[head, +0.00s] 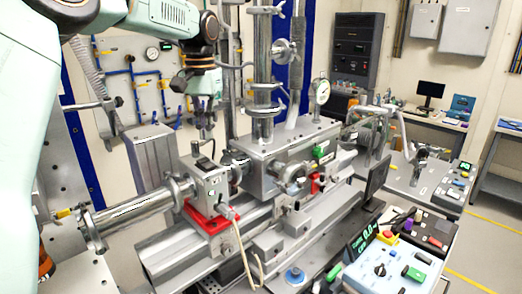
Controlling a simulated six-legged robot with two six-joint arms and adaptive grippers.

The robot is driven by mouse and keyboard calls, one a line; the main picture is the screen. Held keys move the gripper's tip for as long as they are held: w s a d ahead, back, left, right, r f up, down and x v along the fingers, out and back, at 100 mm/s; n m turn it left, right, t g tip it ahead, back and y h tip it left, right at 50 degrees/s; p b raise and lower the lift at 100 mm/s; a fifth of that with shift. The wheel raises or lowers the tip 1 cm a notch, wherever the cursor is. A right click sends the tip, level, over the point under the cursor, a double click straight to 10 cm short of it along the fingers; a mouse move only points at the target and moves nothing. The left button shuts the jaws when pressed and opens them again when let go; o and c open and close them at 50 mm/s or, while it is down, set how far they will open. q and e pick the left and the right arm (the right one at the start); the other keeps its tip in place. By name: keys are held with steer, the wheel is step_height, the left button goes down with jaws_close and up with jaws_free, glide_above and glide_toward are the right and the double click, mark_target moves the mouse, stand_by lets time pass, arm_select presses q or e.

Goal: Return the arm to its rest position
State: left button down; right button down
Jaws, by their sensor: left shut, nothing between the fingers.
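My left arm comes in from the left as a large pale-green link and bends over at the top to a dark wrist. My left gripper (205,124) hangs from it, pointing down, with its fingers together and nothing visible between them. It is above the valve box on the red base (209,218) and left of the tall vertical steel column (263,70). In this view I cannot tell how far the fingertips are from the box top. My right gripper is not in view.
The steel beamline bench (165,255) with pipes and flanges fills the middle. A pressure gauge (319,92) stands on it. A control panel with coloured buttons (385,268) is at the lower right. Blue piping (140,85) runs on the back wall. Open floor lies at the right.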

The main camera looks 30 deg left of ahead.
arm_select(q)
steer(key=shift+w, duration=0.4)
steer(key=w+d+f+t, duration=0.5)
steer(key=w+f, duration=0.1)
steer(key=w, duration=0.2)
steer(key=s+d+f+m+t+h+b, duration=0.15)
steer(key=d+f+b, duration=0.3)
steer(key=f, duration=0.75)
steer(key=s+d+f+y+b, duration=0.1)
steer(key=s+d+f+b, duration=0.3)
steer(key=f, duration=0.7)
steer(key=s+d+f+g+b, duration=0.1)
steer(key=s+d+f+b, duration=0.2)
steer(key=s+f, duration=0.6)
steer(key=s+d+f+b, duration=0.3)
steer(key=s+f+b, duration=0.1)
steer(key=f, duration=0.8)
steer(key=s+f+g+b, duration=0.1)
steer(key=s+f+b, duration=0.2)
steer(key=s+f, duration=0.3)
steer(key=s+d+f+g+b, duration=0.1)
steer(key=s+f+g+b, duration=0.1)
steer(key=s+f, duration=0.4)
steer(key=s+d+f+m+g+b, duration=0.1)
steer(key=s+f+b, duration=0.4)
steer(key=s, duration=0.7)
steer(key=shift+s+d+f+g, duration=0.15)
steer(key=shift+s+f+g, duration=0.25)
steer(key=shift+g, duration=0.35)
steer(key=shift+w, duration=0.1)
